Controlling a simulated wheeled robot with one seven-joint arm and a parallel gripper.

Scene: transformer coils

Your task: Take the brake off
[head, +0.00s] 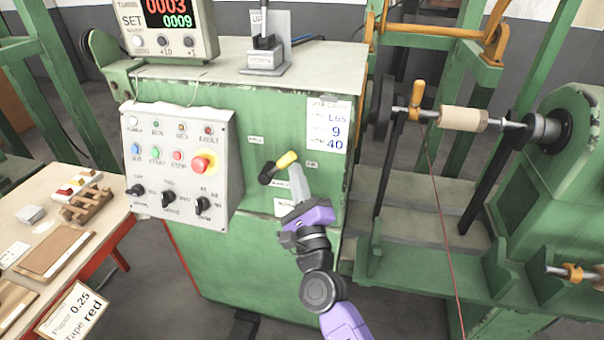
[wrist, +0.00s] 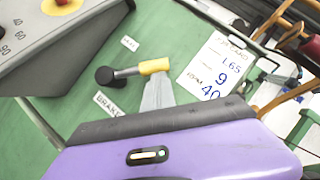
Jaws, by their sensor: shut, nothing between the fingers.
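The brake lever has a black hub and a yellow grip (head: 286,160) and stands out from the green cabinet front, angled up to the right. In the wrist view its yellow grip (wrist: 154,66) points right from the black hub (wrist: 105,76), with a grey shaft between. A "BRAKE" label (wrist: 108,104) is below the hub. My gripper (head: 296,172) is shut and empty, with its fingertips just below the yellow grip. In the wrist view the gripper's fingertips (wrist: 157,84) overlap the grip's lower edge; I cannot tell if they touch it.
A control panel (head: 182,123) with knobs, buttons and a red emergency stop (head: 202,163) stands left of the lever. A white job card (head: 328,125) is above right. The winding machine with its coil former (head: 463,119) stands further right. A wooden table (head: 100,211) is at left.

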